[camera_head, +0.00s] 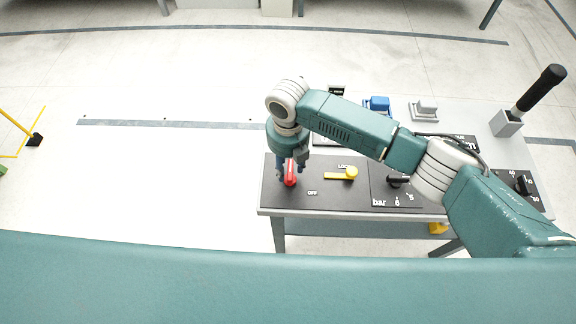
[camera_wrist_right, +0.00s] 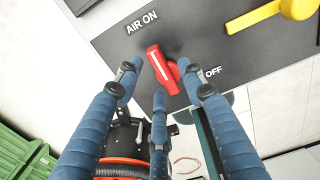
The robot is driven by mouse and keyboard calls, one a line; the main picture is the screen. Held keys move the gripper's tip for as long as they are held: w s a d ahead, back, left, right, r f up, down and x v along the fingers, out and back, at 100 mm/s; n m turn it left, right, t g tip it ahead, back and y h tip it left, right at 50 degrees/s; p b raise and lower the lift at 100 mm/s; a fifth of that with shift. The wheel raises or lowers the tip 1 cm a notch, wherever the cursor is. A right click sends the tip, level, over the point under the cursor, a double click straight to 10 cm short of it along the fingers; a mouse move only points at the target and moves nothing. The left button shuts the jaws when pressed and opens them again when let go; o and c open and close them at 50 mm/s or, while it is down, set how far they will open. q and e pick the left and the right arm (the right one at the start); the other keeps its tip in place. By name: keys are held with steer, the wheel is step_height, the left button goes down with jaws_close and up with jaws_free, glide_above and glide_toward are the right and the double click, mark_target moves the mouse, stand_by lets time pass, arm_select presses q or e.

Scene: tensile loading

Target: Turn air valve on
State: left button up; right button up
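The air valve is a red handle with a white stripe (camera_wrist_right: 160,68) on the dark panel, between the labels "AIR ON" (camera_wrist_right: 141,22) and "OFF" (camera_wrist_right: 213,72) in the right wrist view. In the head view the red handle (camera_head: 291,180) sits near the panel's left end, partly hidden by my fingers. My right gripper (camera_head: 289,168) points down over it. In the right wrist view its blue fingers (camera_wrist_right: 158,80) are spread apart, with the handle between their tips; I cannot tell whether any finger touches it. My left gripper is out of view.
A yellow lever (camera_head: 342,174) lies just right of the red handle on the same panel (camera_head: 335,200). A black knob (camera_head: 398,181), a blue block (camera_head: 377,104) and a black-handled lever (camera_head: 540,88) stand further right.

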step_height(320, 180, up, 11)
stand_by(0.3)
stand_by(0.4)
